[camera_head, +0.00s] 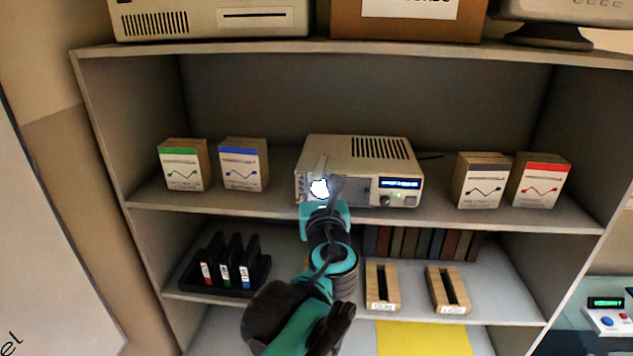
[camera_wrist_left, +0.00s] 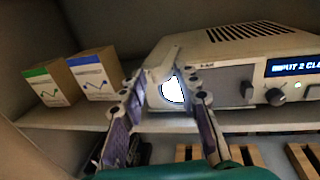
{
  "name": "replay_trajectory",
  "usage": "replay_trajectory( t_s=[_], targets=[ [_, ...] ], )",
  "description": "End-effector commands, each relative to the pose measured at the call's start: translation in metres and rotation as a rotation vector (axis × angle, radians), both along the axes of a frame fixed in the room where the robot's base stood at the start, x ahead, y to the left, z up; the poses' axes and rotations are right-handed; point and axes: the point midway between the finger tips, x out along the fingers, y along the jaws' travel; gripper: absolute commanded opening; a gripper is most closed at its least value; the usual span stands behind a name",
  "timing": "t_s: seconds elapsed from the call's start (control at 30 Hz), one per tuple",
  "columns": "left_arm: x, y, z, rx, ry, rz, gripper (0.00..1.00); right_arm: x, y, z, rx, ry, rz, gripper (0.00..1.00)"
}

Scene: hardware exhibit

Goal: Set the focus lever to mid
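A beige device (camera_head: 318,150) with a vented top, a blue display and a bright white round lens (camera_head: 319,188) stands on the middle shelf. My left gripper (camera_head: 325,196) is in front of the lens end. In the left wrist view its two fingers (camera_wrist_left: 170,92) are apart, either side of the glowing lens (camera_wrist_left: 173,90). A pale slanted bar (camera_wrist_left: 164,62), possibly the focus lever, rises above the lens near the left fingertip. I cannot tell whether they touch. The display (camera_wrist_left: 292,66) and knob (camera_wrist_left: 275,97) are to the right. My right gripper is not in view.
Boxes with green (camera_head: 184,163) and blue (camera_head: 244,164) labels stand left of the device, and grey (camera_head: 480,180) and red (camera_head: 540,180) ones right. Below are a black rack (camera_head: 226,262) and wooden holders (camera_head: 381,287). The shelf edge (camera_head: 500,220) runs along the front.

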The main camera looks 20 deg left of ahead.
Motion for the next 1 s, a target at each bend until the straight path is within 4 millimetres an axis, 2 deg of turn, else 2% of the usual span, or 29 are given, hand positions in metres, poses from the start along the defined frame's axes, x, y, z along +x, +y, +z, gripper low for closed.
replay_trajectory(
  t_s=[0.4, 0.5, 0.7, 0.97, 1.0],
  targets=[
    [-0.077, -0.039, -0.001, -0.001, 0.0, -0.006, 0.31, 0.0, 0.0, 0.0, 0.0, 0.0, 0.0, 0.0],
    [-0.09, -0.045, 0.0, -0.001, 0.0, -0.003, 0.31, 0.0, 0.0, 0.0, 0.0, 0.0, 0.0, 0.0],
    [-0.102, -0.05, 0.0, -0.001, 0.0, 0.0, 0.31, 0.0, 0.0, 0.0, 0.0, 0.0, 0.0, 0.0],
    [-0.103, -0.05, 0.0, -0.001, 0.0, 0.001, 0.31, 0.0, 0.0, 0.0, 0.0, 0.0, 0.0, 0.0],
    [-0.102, -0.05, -0.001, -0.002, 0.0, 0.002, 0.21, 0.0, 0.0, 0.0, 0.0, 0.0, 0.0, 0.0]
  ],
)
